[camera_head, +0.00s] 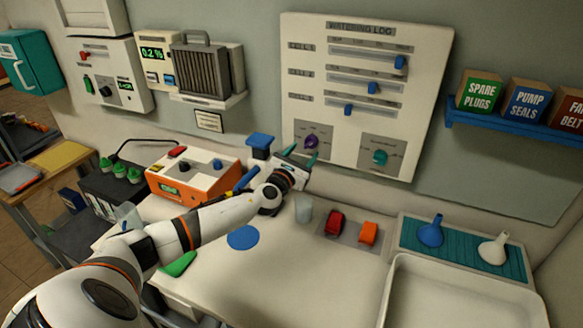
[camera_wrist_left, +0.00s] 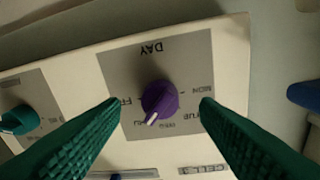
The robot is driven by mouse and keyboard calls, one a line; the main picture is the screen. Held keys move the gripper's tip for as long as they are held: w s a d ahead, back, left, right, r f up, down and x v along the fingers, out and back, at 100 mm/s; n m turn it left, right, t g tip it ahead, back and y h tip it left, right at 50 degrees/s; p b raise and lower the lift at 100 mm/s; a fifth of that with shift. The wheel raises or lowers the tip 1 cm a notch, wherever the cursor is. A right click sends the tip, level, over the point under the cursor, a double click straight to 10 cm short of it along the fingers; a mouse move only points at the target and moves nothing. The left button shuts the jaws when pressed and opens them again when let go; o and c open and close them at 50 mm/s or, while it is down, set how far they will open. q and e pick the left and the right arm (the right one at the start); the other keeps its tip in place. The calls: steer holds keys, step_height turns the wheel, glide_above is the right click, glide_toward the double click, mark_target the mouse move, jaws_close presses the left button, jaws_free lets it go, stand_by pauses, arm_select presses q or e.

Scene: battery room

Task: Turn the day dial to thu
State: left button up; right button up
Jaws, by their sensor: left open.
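The day dial is a purple knob (camera_head: 311,141) on the lower left of the white wall board. In the left wrist view, upside down, the purple knob (camera_wrist_left: 159,100) sits on a grey plate (camera_wrist_left: 115,68) marked DAY. Its white pointer mark points down and slightly left there, between the WED and THU labels. My left gripper (camera_head: 299,155) is at the board just below the dial. In the wrist view its green fingers (camera_wrist_left: 160,104) are open, one on each side of the knob, with visible gaps. My right gripper is not in view.
A teal dial (camera_head: 380,157) is on the same board, right of the day dial, below sliders (camera_head: 372,88). The table's middle front is mostly clear, with a white tray (camera_head: 398,290) at right.

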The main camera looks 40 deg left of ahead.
arm_select(q)
steer(key=s+d+b, duration=0.1)
steer(key=s, duration=0.8)
steer(key=shift+d+f, duration=0.2)
steer(key=shift+f, duration=0.2)
